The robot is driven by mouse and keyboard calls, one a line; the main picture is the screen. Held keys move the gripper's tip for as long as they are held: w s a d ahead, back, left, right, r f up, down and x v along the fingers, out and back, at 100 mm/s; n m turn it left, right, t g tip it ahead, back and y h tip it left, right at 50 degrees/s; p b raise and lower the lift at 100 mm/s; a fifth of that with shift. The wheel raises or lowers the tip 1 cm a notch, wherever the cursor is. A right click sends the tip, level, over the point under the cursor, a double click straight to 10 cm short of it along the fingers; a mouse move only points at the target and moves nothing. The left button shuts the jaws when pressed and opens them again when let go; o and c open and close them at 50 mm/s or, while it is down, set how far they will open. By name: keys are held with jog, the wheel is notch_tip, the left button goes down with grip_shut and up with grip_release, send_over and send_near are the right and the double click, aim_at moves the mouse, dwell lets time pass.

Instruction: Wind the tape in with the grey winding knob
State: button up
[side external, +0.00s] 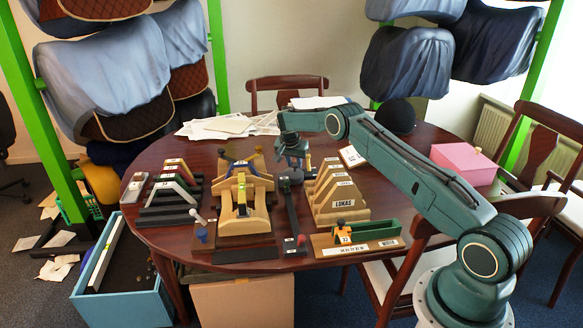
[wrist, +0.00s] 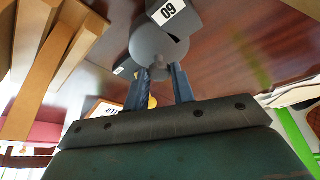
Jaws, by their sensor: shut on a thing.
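A dark grey device with a round grey disc (wrist: 160,45) and a white label reading 60 or 09 fills the top middle of the wrist view. A small grey winding knob (wrist: 158,62) stands on the disc. My gripper (wrist: 160,72) has its two blue-grey fingers on either side of the knob, shut on it. In the side view my gripper (side external: 292,160) points down over the dark device (side external: 290,178). A long dark strip (side external: 292,215), perhaps the tape, runs from the device toward the table's front edge. The knob is hidden by my gripper in the side view.
A wooden saddle jig (side external: 243,200) stands close left of the strip. Wooden angled blocks marked LUKAS (side external: 338,195) stand close right. A green and orange fixture (side external: 350,235) is at the front right. A pink box (side external: 463,163), a dark round object (side external: 395,117) and papers (side external: 225,124) lie farther back.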

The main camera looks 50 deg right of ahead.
jog(key=shift+w+m+g, duration=0.1)
jog(key=shift+m+g, duration=0.3)
jog(key=shift+m, duration=0.7)
jog(key=o, duration=1)
jog(key=shift+r, duration=0.1)
jog(key=v, duration=1.3)
jog(key=shift+a+r, duration=0.15)
jog(key=shift+r, duration=0.15)
